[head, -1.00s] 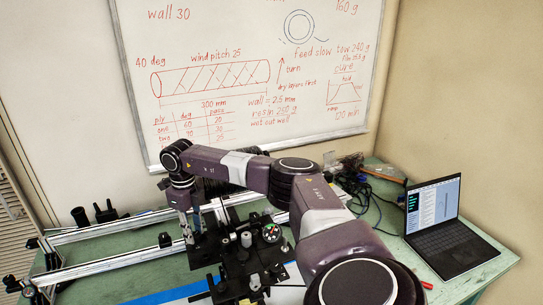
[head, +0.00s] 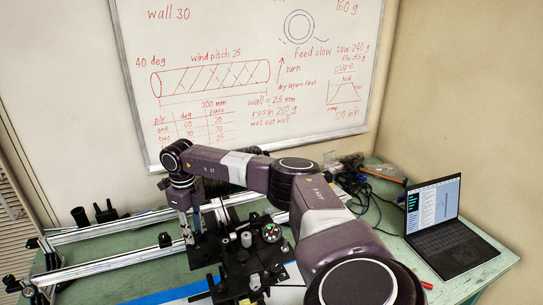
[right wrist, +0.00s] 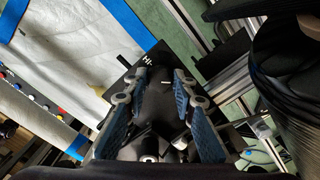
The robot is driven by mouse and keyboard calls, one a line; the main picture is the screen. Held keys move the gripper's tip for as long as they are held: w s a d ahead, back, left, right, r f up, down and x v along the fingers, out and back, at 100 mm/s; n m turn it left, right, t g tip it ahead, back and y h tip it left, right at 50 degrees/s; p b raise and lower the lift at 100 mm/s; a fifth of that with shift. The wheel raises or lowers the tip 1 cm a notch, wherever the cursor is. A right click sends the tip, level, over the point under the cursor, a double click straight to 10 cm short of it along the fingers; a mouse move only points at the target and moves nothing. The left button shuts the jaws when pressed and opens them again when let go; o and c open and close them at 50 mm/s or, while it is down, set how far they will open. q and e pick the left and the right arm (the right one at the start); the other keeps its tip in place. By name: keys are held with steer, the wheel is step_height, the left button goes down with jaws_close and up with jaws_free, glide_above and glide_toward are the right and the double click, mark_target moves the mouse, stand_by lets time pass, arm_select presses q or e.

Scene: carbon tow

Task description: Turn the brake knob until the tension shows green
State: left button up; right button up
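My right gripper (head: 190,230) points down over the black machine (head: 240,262) on the bench. In the right wrist view, its blue-padded fingers (right wrist: 162,92) stand apart. A dark rounded part (right wrist: 157,62), possibly the brake knob, shows beyond and between their tips. I cannot tell whether the pads touch it. A small round dial (head: 272,233) with coloured marks, which looks like the tension gauge, sits on the machine to the right of the gripper. Its reading is too small to tell. My left gripper is out of view.
Aluminium rails (head: 100,267) run along the left of the green bench. A grey cylinder (head: 246,239) stands up from the machine near the gripper. Cables (head: 355,180) lie at the back right, and an open laptop (head: 440,222) stands at the right. A whiteboard (head: 220,120) is behind.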

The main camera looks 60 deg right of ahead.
steer(key=o, duration=0.5)
step_height(320, 180, up, 6)
steer(key=p, duration=0.4)
steer(key=shift+p, duration=0.4)
